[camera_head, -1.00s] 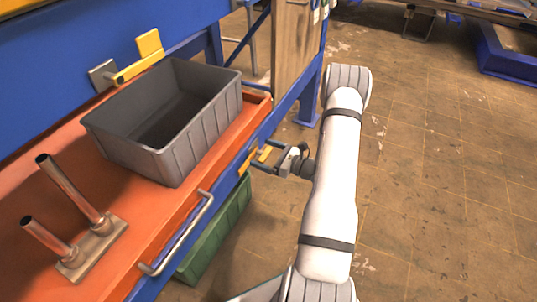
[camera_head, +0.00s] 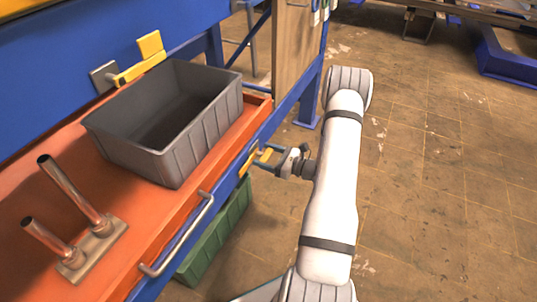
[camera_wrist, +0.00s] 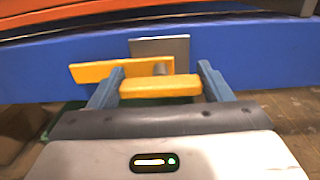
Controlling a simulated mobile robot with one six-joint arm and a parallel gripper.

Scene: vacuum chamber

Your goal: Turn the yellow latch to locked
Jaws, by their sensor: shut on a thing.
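The yellow latch (camera_wrist: 96,71) is on the blue front beam below the orange drawer. In the wrist view its flat arm points left and lies nearly level, in front of a grey plate (camera_wrist: 172,47). Its yellow handle bar (camera_wrist: 160,88) stands out towards me, between the fingers of my gripper (camera_wrist: 157,84). My gripper is shut on this handle. In the head view my gripper (camera_head: 261,161) reaches left to the beam, and the latch (camera_head: 247,162) is small and partly covered by the fingers.
A grey bin (camera_head: 178,165) and a metal stand with two upright tubes (camera_head: 92,248) are on the orange drawer (camera_head: 140,222). A drawer handle (camera_head: 180,238) juts out nearby. A green crate (camera_head: 222,232) is below. Another yellow latch (camera_head: 140,68) is behind the bin. Floor to the right is clear.

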